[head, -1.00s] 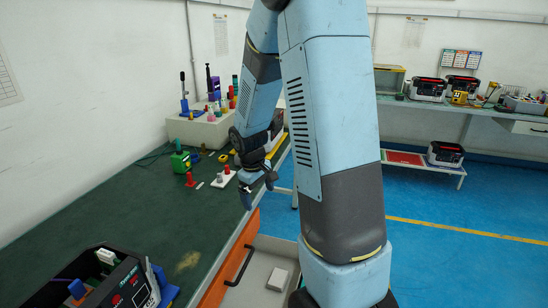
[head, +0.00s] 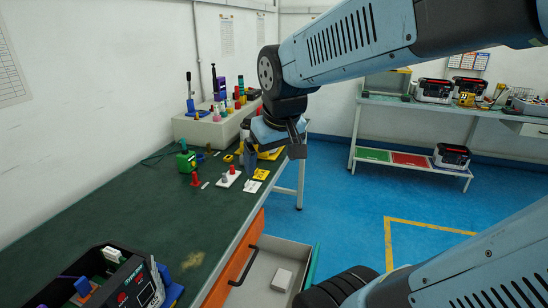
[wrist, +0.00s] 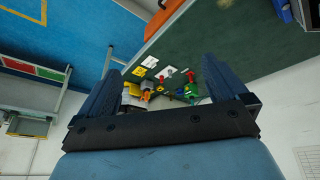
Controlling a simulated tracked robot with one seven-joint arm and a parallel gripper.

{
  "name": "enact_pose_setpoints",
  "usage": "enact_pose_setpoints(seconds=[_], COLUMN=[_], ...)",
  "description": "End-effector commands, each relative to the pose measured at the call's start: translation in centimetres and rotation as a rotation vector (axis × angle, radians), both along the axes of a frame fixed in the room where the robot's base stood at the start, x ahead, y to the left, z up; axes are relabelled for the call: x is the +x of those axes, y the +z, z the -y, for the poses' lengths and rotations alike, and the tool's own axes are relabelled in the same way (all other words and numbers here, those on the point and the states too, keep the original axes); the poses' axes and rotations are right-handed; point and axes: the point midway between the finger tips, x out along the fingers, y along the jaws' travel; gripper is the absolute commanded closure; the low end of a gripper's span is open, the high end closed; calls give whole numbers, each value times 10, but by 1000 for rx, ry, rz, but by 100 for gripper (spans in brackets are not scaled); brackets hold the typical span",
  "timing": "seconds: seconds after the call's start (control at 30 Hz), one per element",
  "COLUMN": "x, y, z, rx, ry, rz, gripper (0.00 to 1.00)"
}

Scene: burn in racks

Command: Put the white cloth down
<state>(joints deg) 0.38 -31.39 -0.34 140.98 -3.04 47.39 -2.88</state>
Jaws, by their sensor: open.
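No piece is clearly a cloth. A small flat white piece (head: 252,186) lies on the green bench top (head: 130,215) near its right edge. A folded-looking white block (head: 282,279) lies in the open grey drawer (head: 262,262); I cannot tell whether either is the white cloth. My gripper (head: 273,158) hangs above the bench's right edge, apart from the flat piece, its fingers spread. In the wrist view my gripper (wrist: 160,75) is open, with nothing held between the fingers.
A white plate with a red peg (head: 232,170) and yellow cards (head: 261,174) lie close below. A black tester box (head: 130,290) stands at the near left. A pale raised block (head: 205,130) carries coloured parts. Blue floor lies right of the bench.

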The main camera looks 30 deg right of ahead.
Motion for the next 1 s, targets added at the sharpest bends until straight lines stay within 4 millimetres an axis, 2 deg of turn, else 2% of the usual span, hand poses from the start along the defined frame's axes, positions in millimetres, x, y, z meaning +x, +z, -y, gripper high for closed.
enact_pose_setpoints(seconds=[0.1, 0.33, 1.0], x=[-25, -53, -57], y=[13, 24, 25], z=[-5, -11, -12], rx=[27, 63, 68], ry=[-20, -45, -50], rz=[44, 85, 91], gripper=[0, 0, 0])
